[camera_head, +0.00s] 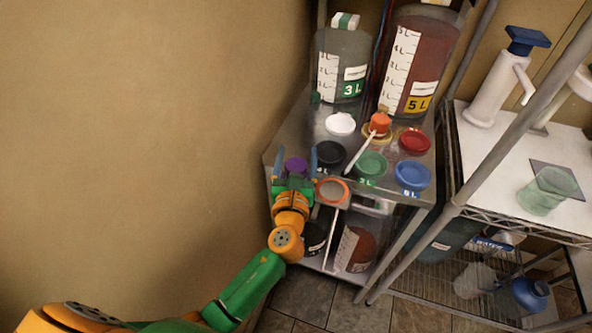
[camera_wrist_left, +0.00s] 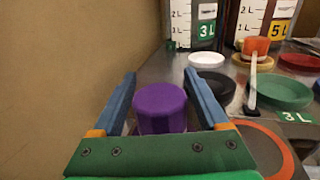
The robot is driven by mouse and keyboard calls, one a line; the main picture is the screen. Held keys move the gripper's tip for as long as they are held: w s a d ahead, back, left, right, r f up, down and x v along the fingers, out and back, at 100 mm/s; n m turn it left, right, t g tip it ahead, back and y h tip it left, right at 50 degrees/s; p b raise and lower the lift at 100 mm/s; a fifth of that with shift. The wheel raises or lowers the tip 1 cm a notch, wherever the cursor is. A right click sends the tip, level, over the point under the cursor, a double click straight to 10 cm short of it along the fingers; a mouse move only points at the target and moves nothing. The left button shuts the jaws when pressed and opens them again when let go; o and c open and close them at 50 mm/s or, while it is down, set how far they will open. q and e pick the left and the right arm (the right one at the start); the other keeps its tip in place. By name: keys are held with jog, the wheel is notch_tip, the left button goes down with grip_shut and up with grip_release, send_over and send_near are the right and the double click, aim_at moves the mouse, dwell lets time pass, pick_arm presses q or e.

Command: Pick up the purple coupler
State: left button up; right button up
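The purple coupler (camera_head: 296,165) is a short round purple piece at the left front corner of the metal shelf top. It also shows in the left wrist view (camera_wrist_left: 160,107), low and central. My left gripper (camera_head: 295,153) is open, its two blue fingers one on each side of the coupler. In the left wrist view the gripper (camera_wrist_left: 160,75) has its fingertips reaching beyond the coupler, with the right finger looking very close to its side. The green palm hides the coupler's lower front. My right gripper is not in view.
A black lid (camera_head: 330,153) lies just right of the coupler. An orange-rimmed round piece (camera_head: 331,191) is at the front. White (camera_head: 340,124), green (camera_head: 371,165), blue (camera_head: 412,175) and red (camera_head: 414,141) lids lie around. A bare wall is left.

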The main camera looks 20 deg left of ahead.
pick_arm(q)
jog(key=shift+s+r, duration=0.1)
jog(key=shift+s, duration=0.05)
jog(key=c, duration=0.7)
grip_shut()
